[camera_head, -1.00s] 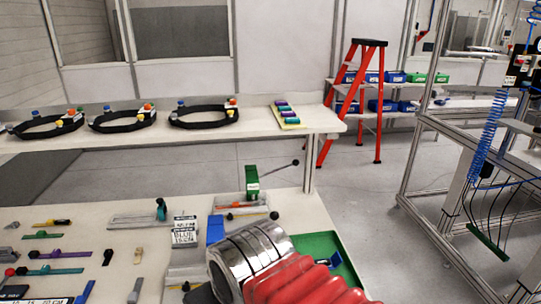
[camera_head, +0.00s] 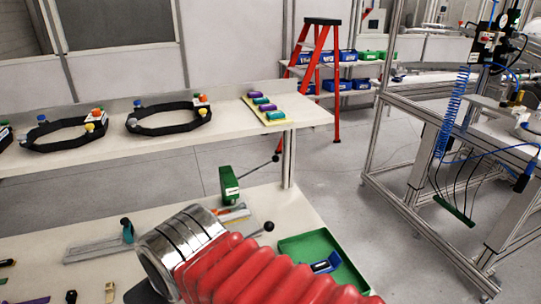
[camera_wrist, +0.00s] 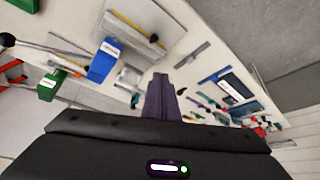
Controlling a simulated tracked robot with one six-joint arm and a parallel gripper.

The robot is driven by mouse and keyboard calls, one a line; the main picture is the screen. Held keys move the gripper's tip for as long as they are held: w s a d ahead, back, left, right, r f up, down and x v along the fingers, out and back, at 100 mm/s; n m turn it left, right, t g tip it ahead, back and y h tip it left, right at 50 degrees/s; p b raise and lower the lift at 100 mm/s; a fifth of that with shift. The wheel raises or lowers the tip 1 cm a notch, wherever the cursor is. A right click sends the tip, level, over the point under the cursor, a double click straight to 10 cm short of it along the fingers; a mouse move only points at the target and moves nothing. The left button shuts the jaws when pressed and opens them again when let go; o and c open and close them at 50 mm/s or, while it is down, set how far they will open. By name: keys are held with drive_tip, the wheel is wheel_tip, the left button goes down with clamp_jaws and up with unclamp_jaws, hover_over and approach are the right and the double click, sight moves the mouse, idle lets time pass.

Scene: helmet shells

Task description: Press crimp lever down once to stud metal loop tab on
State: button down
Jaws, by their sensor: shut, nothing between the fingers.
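A green press block (camera_head: 229,183) with a white label stands on the near bench in the head view. A thin lever with a black ball end (camera_head: 276,158) rises from it to the right. In the wrist view the green block (camera_wrist: 48,84) is at the left, and its lever's black ball (camera_wrist: 7,40) is near the left edge. My gripper (camera_wrist: 160,80) is shut and empty, with dark fingers pointing over the bench, apart from the green block. My arm hides the gripper in the head view. I cannot make out the metal loop tab.
A blue labelled block (camera_wrist: 103,62) and a second black-ball lever (camera_wrist: 153,38) are close by. A green tray (camera_head: 308,246) lies at the bench's right edge. The shelf behind holds black headbands (camera_head: 168,118). Small parts lie loose on the bench.

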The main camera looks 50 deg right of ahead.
drive_tip(key=shift+d, duration=0.15)
drive_tip(key=w+d+r+m+t+h, duration=0.1)
drive_tip(key=w+d+m+t+h, duration=0.1)
drive_tip(key=w+d, duration=0.6)
drive_tip(key=w+d+r+m+t+h, duration=0.15)
drive_tip(key=w+d, duration=0.35)
drive_tip(key=d, duration=0.7)
drive_tip(key=w+d+m+t+h, duration=0.1)
drive_tip(key=w+d+t+h, duration=0.15)
drive_tip(key=w+d, duration=0.55)
drive_tip(key=s+d+f+t+h, duration=0.1)
drive_tip(key=s+d, duration=0.2)
drive_tip(key=d, duration=0.5)
drive_tip(key=s+d+f+m+t+h, duration=0.1)
drive_tip(key=s+d+f+t, duration=0.1)
drive_tip(key=d, duration=0.6)
drive_tip(key=s+d+f+m+t+h, duration=0.1)
drive_tip(key=s+d, duration=0.3)
drive_tip(key=d, duration=0.5)
drive_tip(key=shift+s+f+t+h, duration=0.2)
drive_tip(key=shift+f+t+h, duration=0.2)
drive_tip(key=shift+f, duration=0.1)
drive_tip(key=shift+d, duration=0.1)
